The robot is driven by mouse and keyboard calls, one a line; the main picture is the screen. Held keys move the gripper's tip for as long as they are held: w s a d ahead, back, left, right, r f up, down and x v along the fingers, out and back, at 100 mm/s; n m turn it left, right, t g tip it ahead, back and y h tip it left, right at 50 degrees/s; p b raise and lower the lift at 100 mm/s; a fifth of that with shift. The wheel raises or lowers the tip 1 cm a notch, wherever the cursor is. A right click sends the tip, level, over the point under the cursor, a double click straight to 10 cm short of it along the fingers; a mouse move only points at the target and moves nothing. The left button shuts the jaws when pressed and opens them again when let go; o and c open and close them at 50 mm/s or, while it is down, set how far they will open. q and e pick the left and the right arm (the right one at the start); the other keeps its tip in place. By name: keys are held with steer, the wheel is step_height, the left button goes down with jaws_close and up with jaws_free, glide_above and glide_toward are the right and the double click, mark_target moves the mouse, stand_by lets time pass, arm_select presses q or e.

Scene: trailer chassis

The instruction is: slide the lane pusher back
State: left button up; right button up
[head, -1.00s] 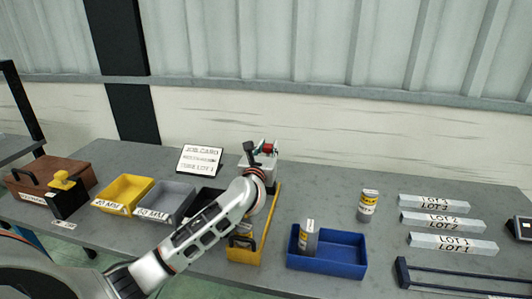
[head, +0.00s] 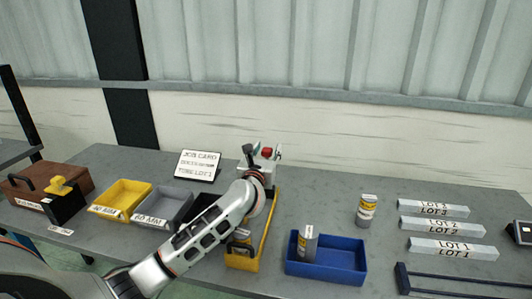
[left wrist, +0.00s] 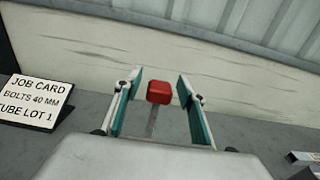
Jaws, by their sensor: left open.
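The lane pusher shows as a red knob (head: 267,152) at the far end of a yellow-walled lane (head: 268,232); the knob also shows in the left wrist view (left wrist: 159,92) on a thin grey stem. My left gripper (head: 266,149) is open at the knob. In the left wrist view my left gripper (left wrist: 160,82) has one teal-padded finger on each side of the knob, with gaps visible on both sides. My left forearm hides part of the lane. A can with a yellow label (head: 240,240) stands in the lane's near end. My right gripper is out of view.
A job card (head: 199,165) stands behind yellow (head: 121,198) and grey (head: 163,206) bins. A blue bin (head: 345,257) holds a tilted-looking can (head: 307,243). Another can (head: 367,210) stands behind it. Lot-labelled bars lie right.

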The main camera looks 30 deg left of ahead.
arm_select(q)
steer(key=v, duration=1.2)
steer(key=shift+a, duration=0.1)
